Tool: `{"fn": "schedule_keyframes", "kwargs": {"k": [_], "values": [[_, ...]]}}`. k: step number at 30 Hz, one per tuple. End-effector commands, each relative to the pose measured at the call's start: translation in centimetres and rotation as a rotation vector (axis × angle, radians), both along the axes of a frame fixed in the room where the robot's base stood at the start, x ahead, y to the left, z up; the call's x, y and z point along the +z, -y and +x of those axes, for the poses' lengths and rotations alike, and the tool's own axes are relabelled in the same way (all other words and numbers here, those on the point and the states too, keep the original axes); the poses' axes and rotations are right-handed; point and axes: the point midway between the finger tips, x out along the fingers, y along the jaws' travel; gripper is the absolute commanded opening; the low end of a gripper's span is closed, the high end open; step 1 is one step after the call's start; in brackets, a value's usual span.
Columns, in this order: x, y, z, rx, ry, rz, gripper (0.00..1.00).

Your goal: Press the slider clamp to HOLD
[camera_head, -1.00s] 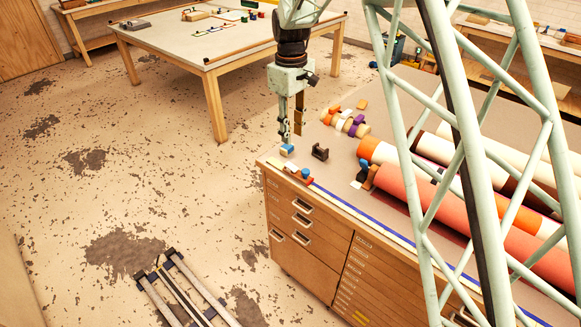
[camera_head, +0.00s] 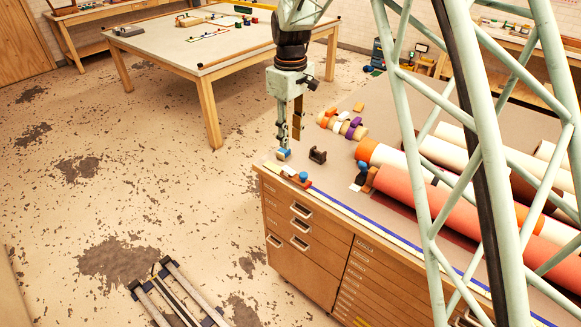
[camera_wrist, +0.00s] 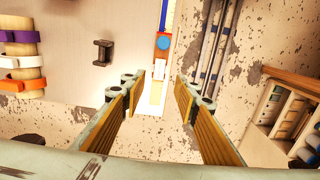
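A small fitting with a round blue knob (camera_head: 303,176) on a red and pale base sits at the table's front left corner, beside a long blue strip. The knob also shows in the wrist view (camera_wrist: 163,42), above the gap between my fingers. I cannot tell for sure that it is the slider clamp, and no HOLD marking is readable. A small blue-topped block (camera_head: 284,154) lies at the corner, just below my gripper (camera_head: 289,142); contact is unclear. My gripper is open, pointing down; the wrist view shows its two fingers apart (camera_wrist: 159,92) with nothing between the tips.
A dark bracket (camera_head: 318,156) stands right of my gripper. Coloured bands on a roll (camera_head: 343,126) lie behind it. Large foil rolls (camera_head: 430,200) fill the table's right. Drawers (camera_head: 300,235) are below the table edge, and open floor lies left.

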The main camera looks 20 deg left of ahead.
Motion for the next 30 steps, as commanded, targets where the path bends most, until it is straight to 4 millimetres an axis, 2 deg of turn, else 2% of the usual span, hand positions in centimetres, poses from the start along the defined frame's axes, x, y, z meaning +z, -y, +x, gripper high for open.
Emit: {"fn": "schedule_keyframes", "kwargs": {"k": [8,24,30], "values": [[-2.7,0.0,0.0,0.0,-0.001,-0.001,0.28],[-9.8,0.0,0.0,0.0,0.0,-0.001,0.28],[-11.8,0.0,0.0,0.0,0.0,0.0,0.28]]}}
